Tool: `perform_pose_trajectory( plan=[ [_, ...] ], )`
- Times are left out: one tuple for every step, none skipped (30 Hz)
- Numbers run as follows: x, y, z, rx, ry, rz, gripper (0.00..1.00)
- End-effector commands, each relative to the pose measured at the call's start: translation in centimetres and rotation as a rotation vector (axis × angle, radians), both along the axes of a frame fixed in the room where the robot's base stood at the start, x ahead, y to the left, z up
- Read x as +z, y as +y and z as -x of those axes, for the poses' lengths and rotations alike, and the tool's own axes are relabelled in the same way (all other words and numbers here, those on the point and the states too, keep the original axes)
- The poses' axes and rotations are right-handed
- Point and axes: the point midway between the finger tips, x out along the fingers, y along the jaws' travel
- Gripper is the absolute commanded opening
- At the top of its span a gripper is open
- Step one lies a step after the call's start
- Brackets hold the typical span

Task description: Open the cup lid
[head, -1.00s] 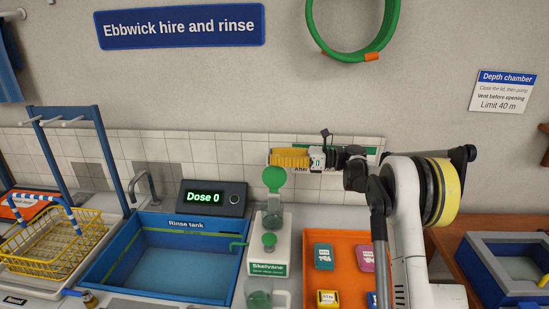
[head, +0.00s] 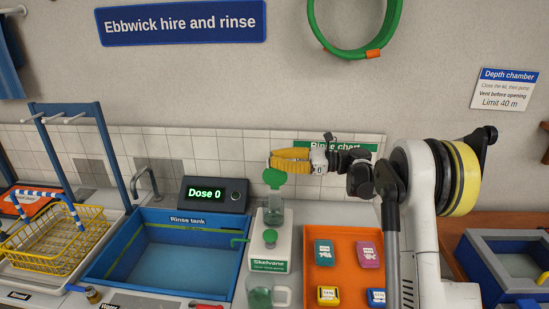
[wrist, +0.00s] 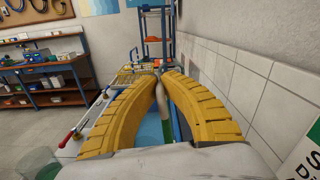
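A clear cup (head: 275,215) stands on the white Skelvane unit (head: 277,255). Its round green lid (head: 273,180) is tilted up above the cup's rim, so it looks raised rather than flat on it. My gripper (head: 272,160) is just above and behind the lid in the picture, pointing left. I cannot tell whether a finger touches the lid. A green translucent part (wrist: 40,163) shows at the lower left there; I cannot tell which piece it is.
A clear jug (head: 259,296) stands in front of the unit. The blue rinse tank (head: 170,255) and the Dose 0 display (head: 217,194) are to the left. An orange tray (head: 342,275) with several small packs is at the right. The tiled wall (head: 225,160) is close behind.

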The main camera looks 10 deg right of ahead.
Motion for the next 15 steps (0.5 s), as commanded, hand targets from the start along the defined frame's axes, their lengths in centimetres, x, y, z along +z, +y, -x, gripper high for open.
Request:
perform_pose_trajectory(
  plan=[
    [-0.02,-0.04,-0.01,-0.001,0.000,0.000,0.00],
    [-0.02,-0.04,-0.01,-0.001,0.000,0.000,0.13],
    [-0.02,-0.04,-0.02,-0.001,0.000,0.000,0.25],
    [-0.02,-0.04,-0.02,-0.001,0.000,0.000,0.31],
    [-0.02,-0.04,-0.02,-0.001,0.001,0.000,0.31],
    [-0.02,-0.04,-0.02,-0.001,0.001,0.000,0.31],
    [-0.02,-0.03,-0.02,-0.001,0.001,0.000,0.31],
    [-0.02,-0.03,-0.02,0.000,0.001,0.000,0.31],
    [-0.01,-0.03,-0.02,0.000,0.001,0.000,0.31],
    [-0.01,-0.03,-0.02,0.000,0.001,0.000,0.31],
    [0.00,-0.03,-0.03,0.000,0.001,0.000,0.31],
    [0.00,-0.06,-0.02,-0.001,0.001,0.000,0.31],
    [0.00,-0.15,0.00,-0.001,0.001,0.000,0.31],
    [-0.01,-0.30,0.04,-0.001,0.001,0.000,0.31],
    [-0.01,-0.63,0.11,-0.002,0.001,-0.001,0.31]
  ],
)
